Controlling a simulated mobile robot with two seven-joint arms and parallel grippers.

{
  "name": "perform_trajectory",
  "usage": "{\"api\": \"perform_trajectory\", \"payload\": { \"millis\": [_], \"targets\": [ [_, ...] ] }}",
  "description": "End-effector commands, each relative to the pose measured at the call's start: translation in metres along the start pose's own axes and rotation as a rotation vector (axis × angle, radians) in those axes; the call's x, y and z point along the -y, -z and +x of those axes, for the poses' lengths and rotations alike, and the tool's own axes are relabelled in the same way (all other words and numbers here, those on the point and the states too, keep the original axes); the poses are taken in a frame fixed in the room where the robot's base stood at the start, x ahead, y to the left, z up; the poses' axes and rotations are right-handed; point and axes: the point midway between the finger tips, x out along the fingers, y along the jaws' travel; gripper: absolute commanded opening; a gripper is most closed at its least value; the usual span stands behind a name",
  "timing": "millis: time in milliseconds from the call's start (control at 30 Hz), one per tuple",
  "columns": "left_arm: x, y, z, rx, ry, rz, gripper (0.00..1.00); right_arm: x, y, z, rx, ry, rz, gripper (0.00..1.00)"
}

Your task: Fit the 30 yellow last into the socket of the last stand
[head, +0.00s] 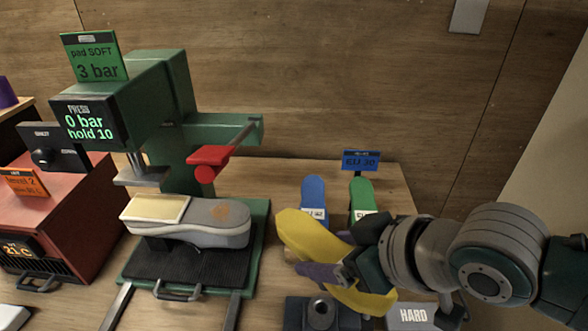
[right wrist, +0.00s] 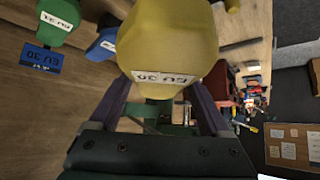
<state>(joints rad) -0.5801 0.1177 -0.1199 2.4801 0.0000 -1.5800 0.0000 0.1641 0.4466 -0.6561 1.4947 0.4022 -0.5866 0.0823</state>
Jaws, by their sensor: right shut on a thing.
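The yellow last (head: 308,231) is held in my right gripper (head: 330,272), whose purple fingers are shut on it. It is tilted, with one end up to the left and the other down to the right. In the right wrist view the yellow last (right wrist: 165,38) fills the top middle and its label reads EU 30. The last stand (head: 293,314) is a dark blue block at the bottom edge with a round grey socket (head: 321,308). The last is above and behind the socket, apparently apart from it. My left gripper is not in view.
A blue last (head: 313,197) and a green last (head: 361,192) stand behind the gripper, by an EU 30 sign (head: 361,160). A pad marked HARD (head: 410,316) lies right of the stand. The green press (head: 178,85) with a sneaker (head: 215,222) stands left.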

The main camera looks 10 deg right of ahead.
Motion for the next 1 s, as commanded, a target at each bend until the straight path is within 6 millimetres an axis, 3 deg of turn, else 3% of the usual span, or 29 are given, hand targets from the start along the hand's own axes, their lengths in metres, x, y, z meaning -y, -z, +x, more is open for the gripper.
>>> {"api": "perform_trajectory", "payload": {
  "millis": [200,700,1000],
  "targets": [
    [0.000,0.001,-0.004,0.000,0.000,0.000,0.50,-0.001,0.001,-0.001,-0.002,-0.001,0.002,0.00],
    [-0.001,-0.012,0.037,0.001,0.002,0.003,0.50,-0.001,-0.033,0.033,-0.003,0.000,0.003,0.00],
    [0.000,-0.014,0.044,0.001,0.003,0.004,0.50,-0.001,-0.040,0.040,-0.004,0.000,0.002,0.00]
  ]
}}
